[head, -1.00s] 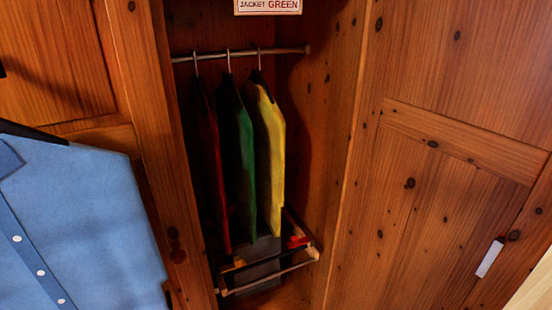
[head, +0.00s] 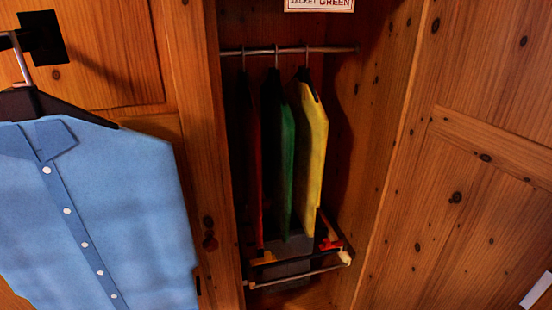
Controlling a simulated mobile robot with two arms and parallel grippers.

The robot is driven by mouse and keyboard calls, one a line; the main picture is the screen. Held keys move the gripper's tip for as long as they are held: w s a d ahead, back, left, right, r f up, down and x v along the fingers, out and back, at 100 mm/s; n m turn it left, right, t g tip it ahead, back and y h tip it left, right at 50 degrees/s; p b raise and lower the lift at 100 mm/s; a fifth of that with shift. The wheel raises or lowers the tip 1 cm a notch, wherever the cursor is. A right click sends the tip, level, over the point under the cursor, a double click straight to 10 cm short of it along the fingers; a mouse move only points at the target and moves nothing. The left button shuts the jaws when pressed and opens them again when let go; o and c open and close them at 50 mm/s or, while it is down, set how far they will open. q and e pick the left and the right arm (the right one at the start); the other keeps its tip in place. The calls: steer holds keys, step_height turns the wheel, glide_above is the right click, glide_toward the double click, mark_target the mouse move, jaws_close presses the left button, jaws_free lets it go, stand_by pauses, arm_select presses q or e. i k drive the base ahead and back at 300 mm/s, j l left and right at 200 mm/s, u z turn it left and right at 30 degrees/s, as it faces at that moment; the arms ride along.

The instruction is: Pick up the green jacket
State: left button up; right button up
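The green jacket (head: 287,160) hangs in the open wardrobe in the head view, on a hanger from the metal rail (head: 290,50). It is seen nearly edge-on, between a red jacket (head: 254,165) on its left and a yellow jacket (head: 312,155) on its right. A label (head: 320,4) above the rail reads "JACKET GREEN", cut off by the top edge. Neither of my grippers is in view.
A blue shirt (head: 100,215) hangs on a hook on the wood at the left. A lower rack (head: 295,275) sits under the jackets. A wooden door (head: 470,180) with a pale handle (head: 537,290) stands at the right.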

mark_target(278, 125)
steer(key=j+u, duration=0.15)
steer(key=u, duration=0.2)
steer(key=j+u, duration=0.3)
steer(key=i+u, duration=0.15)
steer(key=u, duration=0.2)
